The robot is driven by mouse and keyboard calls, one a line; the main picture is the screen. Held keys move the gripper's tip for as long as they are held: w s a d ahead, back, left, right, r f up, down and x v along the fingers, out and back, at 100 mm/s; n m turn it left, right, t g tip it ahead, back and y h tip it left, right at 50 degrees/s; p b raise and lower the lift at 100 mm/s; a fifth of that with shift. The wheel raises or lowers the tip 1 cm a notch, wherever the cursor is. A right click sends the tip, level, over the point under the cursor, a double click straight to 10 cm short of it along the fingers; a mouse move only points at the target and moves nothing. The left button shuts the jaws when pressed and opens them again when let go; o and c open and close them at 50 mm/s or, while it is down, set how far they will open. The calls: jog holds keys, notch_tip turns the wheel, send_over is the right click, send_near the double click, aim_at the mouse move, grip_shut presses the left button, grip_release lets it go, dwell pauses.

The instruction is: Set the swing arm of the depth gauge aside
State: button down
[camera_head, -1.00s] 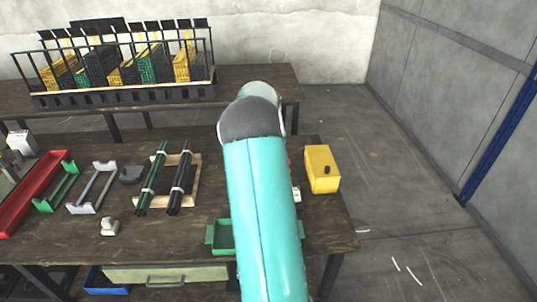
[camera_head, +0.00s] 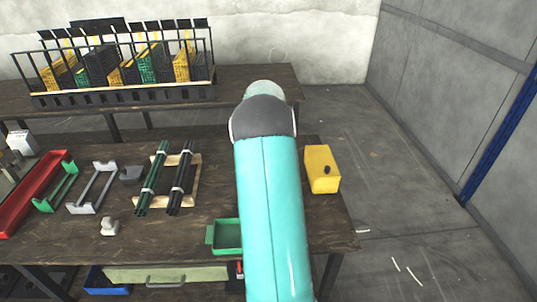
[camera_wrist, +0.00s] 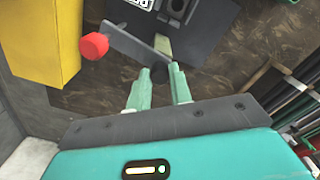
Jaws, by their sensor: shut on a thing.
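The depth gauge shows in the wrist view as a dark grey body (camera_wrist: 188,22) at the top, on the brown table top. A grey flat bar (camera_wrist: 128,40), apparently the swing arm, sticks out from it, with a red round knob (camera_wrist: 93,46) to its left. In the head view my own arm hides the gripper and the gauge.
A yellow box (camera_head: 322,172) stands near the table's right edge; it also fills the wrist view's upper left (camera_wrist: 40,40). A green tray (camera_head: 227,236) lies left of my arm. Bundled dark rods (camera_head: 180,180) rest on a wooden rack. A red tray (camera_head: 38,190) is far left.

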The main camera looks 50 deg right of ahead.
jog(key=c, duration=1.3)
grip_release()
jog(key=shift+o, duration=0.2)
notch_tip(320, 180, up, 14)
jog(key=shift+f, duration=0.1)
